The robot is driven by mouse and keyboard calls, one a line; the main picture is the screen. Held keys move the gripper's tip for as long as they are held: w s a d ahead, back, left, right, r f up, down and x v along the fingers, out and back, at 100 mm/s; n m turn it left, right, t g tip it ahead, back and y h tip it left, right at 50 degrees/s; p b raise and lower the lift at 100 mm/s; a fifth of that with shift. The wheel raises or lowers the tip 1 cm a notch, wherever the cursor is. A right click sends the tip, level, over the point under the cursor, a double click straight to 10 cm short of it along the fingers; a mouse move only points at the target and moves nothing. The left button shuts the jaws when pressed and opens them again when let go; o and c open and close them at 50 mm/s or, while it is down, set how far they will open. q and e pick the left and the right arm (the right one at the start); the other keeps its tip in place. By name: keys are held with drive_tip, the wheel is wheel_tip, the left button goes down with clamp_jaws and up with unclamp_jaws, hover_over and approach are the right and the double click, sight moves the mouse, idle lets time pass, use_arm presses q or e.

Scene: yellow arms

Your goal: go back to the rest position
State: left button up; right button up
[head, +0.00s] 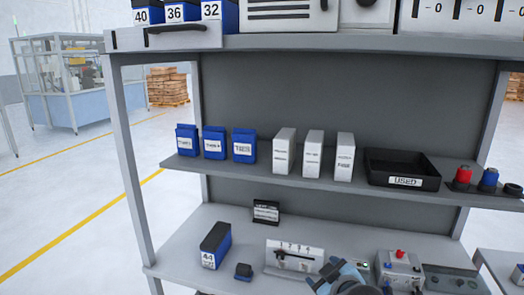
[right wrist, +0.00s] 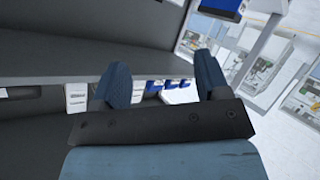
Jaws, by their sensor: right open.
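My right gripper (head: 338,274) shows at the bottom middle of the head view, in front of the workbench's lower surface. In the right wrist view its two blue fingers (right wrist: 163,82) are apart, with nothing held between them. Beyond the fingers there are a grey shelf edge (right wrist: 60,68) and, partly hidden, some blue and white boxes. In the head view the gripper overlaps the right end of a white numbered panel (head: 294,258); I cannot tell whether they touch. My left gripper is not in view.
The middle shelf (head: 230,170) holds blue boxes (head: 214,142), white boxes (head: 314,155), a black "USED" tray (head: 402,170) and red and blue knobs. The lower surface has a blue "44" box (head: 216,245) and a switch box (head: 398,270). Open floor (head: 60,190) lies left.

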drive_tip(key=s+d+f+m, duration=0.2)
drive_tip(key=s+f+m, duration=0.1)
drive_tip(key=s+f, duration=0.9)
drive_tip(key=s+d+f+m+g, duration=0.1)
drive_tip(key=s+d+f+m, duration=0.1)
drive_tip(key=s+f, duration=1.1)
drive_tip(key=s, duration=0.3)
drive_tip(key=shift+s+d+m+g, duration=0.3)
drive_tip(key=shift+d+m, duration=0.05)
drive_tip(key=shift+m, duration=0.05)
